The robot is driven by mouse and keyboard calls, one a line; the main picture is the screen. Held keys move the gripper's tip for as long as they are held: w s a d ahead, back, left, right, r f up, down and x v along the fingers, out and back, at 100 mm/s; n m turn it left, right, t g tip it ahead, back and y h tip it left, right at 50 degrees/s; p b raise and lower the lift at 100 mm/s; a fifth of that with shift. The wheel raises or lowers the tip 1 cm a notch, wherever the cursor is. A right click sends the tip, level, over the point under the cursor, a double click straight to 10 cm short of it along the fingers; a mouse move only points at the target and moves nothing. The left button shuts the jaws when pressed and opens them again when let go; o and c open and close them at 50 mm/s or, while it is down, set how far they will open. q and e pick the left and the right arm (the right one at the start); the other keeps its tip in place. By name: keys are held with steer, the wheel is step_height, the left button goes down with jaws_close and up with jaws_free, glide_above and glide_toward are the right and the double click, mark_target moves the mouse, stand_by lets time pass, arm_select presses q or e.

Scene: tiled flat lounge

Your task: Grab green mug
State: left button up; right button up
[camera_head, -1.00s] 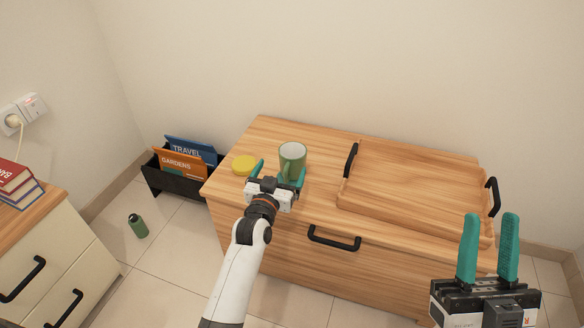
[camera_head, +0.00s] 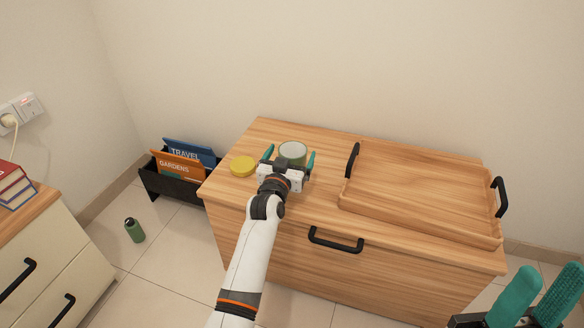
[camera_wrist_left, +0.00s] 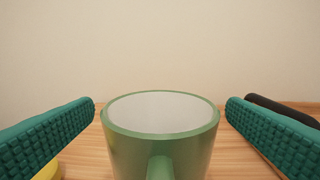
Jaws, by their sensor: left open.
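The green mug (camera_head: 292,152), white inside, stands upright on the wooden chest (camera_head: 262,135). My left gripper (camera_head: 290,158) is open at the mug, with one teal finger on either side of it. In the left wrist view the mug (camera_wrist_left: 160,140) stands between the open fingers (camera_wrist_left: 160,112), with a visible gap on both sides and its handle facing the camera. In the head view the gripper body hides the mug's lower part. My right gripper (camera_head: 535,295) is at the lower right, away from the mug, its teal fingers apart and nothing between them.
A yellow disc-shaped thing (camera_head: 243,166) lies just left of the mug. A wooden tray (camera_head: 420,190) with black handles covers the chest's right part. A black book rack (camera_head: 170,185) and a green bottle (camera_head: 134,230) are on the floor at left. A cabinet with books (camera_head: 14,188) stands far left.

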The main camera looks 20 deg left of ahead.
arm_select(q)
steer(key=shift+c, duration=0.4)
steer(key=shift+r, duration=0.1)
steer(key=c, duration=1.2)
